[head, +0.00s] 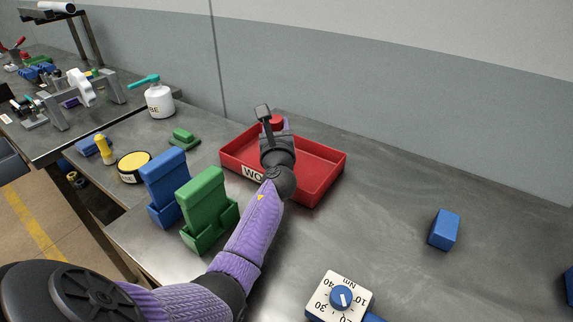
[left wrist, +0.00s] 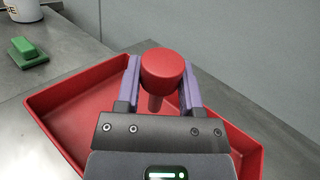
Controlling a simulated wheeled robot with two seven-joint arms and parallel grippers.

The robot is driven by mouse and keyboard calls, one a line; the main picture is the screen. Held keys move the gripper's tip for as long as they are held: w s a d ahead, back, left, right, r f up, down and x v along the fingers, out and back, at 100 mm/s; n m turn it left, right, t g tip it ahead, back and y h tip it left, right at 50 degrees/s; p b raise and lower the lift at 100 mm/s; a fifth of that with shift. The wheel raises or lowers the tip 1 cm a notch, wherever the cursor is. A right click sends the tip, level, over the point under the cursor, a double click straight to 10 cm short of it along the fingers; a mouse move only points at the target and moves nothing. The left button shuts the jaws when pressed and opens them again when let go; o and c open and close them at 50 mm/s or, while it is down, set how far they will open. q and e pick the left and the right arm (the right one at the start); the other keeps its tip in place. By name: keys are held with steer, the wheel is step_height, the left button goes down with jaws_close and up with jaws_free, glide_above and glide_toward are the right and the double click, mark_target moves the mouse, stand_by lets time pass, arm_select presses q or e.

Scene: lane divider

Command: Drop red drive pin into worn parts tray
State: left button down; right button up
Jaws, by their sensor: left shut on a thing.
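The red drive pin (left wrist: 163,68) has a round head and a thinner shank pointing down. My left gripper (left wrist: 160,88) is shut on it, one purple-lined finger on each side. The pin is over the red worn parts tray (left wrist: 75,110), and how high it is above the floor is hard to tell. In the head view the tray (head: 318,167) stands on the grey bench near the wall, its front label partly covered by my arm. The pin's red head (head: 275,122) shows just past my left gripper (head: 278,128). My right gripper is not in view.
Blue (head: 165,187) and green (head: 206,209) upright holders stand left of my left arm. A green block (head: 184,138), a yellow-topped round tin (head: 134,166) and a white bottle (head: 159,100) are behind them. A blue block (head: 444,230) and a dial gauge (head: 340,298) sit to the right.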

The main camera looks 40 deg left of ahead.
arm_select(q)
steer(key=shift+c, duration=2.4)
jaws_free()
steer(key=o, duration=0.3)
steer(key=shift+o, duration=0.2)
steer(key=shift+s+d, duration=0.2)
steer(key=shift+d, duration=0.05)
steer(key=p+v, duration=0.2)
steer(key=v, duration=0.7)
steer(key=shift+s+d, duration=0.1)
steer(key=shift+s, duration=0.05)
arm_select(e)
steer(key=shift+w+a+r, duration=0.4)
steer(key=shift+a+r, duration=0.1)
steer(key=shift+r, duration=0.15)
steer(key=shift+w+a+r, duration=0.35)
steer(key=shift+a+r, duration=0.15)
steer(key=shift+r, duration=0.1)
